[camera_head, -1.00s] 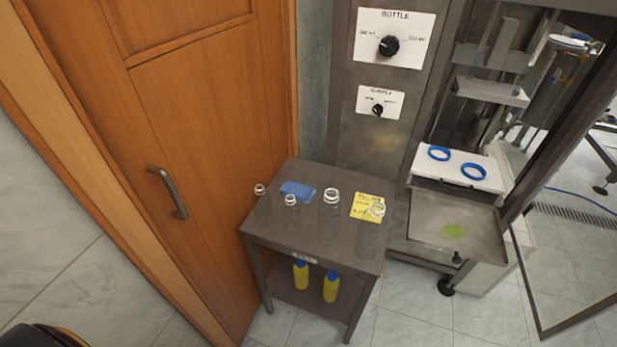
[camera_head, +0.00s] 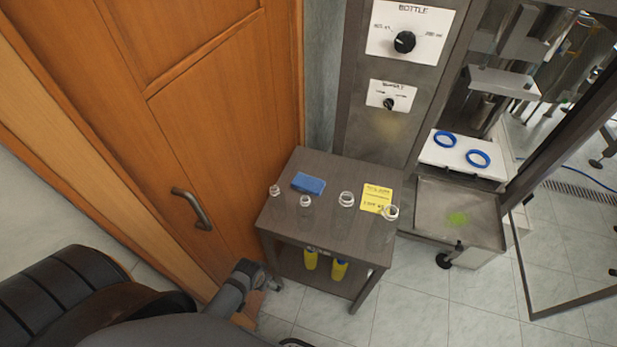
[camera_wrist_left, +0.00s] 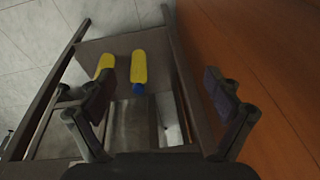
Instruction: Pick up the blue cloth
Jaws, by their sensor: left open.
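The blue cloth (camera_head: 309,183) lies flat near the back left of the small dark table top (camera_head: 330,226), between clear bottles. My left gripper (camera_head: 262,282) is low in front of the table's left side, below the level of the top and well apart from the cloth. In the left wrist view the left gripper (camera_wrist_left: 155,95) has its fingers spread wide with nothing between them. The cloth does not show in that wrist view. My right gripper is not in view.
Yellow bottles (camera_head: 339,270) stand on the lower shelf. A wooden door (camera_head: 220,120) with a handle (camera_head: 192,208) is at the left. A machine with a tray (camera_head: 458,218) is at the right.

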